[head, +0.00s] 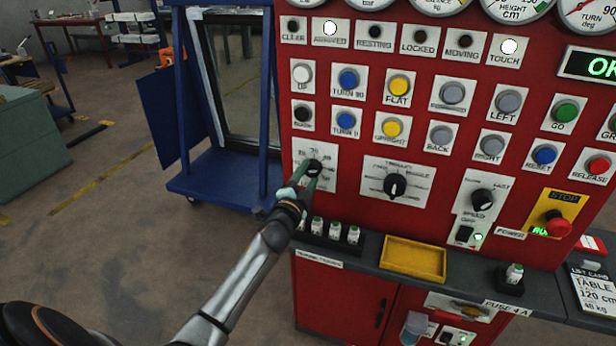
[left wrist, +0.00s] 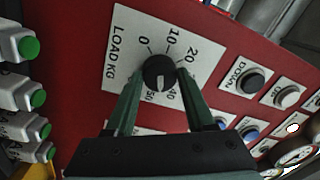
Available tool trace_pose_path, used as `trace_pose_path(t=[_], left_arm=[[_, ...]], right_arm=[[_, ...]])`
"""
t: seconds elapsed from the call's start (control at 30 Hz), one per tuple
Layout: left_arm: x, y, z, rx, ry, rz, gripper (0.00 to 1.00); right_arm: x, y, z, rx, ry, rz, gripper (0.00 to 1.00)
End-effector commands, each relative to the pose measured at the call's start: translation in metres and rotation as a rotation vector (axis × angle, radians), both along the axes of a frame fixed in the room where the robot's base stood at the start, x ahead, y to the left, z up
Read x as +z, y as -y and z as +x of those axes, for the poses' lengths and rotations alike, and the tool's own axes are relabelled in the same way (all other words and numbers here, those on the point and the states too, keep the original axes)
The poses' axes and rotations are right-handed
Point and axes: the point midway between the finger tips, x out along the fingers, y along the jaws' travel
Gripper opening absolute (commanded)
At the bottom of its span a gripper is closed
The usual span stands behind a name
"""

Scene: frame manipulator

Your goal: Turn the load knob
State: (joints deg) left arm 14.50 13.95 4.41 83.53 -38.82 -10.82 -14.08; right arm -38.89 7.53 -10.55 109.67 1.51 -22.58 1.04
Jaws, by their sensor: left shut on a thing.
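The load knob (head: 314,167) is a round black knob on a white dial plate at the left side of the red panel. In the left wrist view the load knob (left wrist: 159,71) sits on a plate lettered "LOAD KG". A pale mark on the knob lies on its lower side in that view, toward the 40 and 50 figures. My left gripper (head: 305,178) reaches up to the dial from below. Its green fingers (left wrist: 158,80) are shut on the knob, one on each side. The fingers hide part of the dial. My right gripper is not in view.
A larger black selector knob (head: 395,185) and a speed knob (head: 483,199) are to the right. Rows of buttons are above. A ledge below holds several small green-topped blocks (head: 353,235) and a yellow tray (head: 413,258). A blue frame cart (head: 222,178) stands left.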

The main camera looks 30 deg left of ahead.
Motion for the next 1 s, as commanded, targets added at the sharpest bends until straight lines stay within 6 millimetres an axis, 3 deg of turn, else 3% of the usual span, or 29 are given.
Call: trace_pose_path(t=[0.7,0.73,1.0], left_arm=[[-0.0011,-0.0007,-0.0005,0.001,-0.02,0.071,0.0],[-0.0011,-0.0007,-0.0005,0.001,-0.02,0.071,0.58],[-0.0005,-0.0005,-0.0002,0.001,-0.018,0.071,0.84]], right_arm=[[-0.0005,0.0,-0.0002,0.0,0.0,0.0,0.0],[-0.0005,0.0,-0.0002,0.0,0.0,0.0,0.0],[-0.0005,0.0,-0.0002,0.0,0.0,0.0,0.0]])
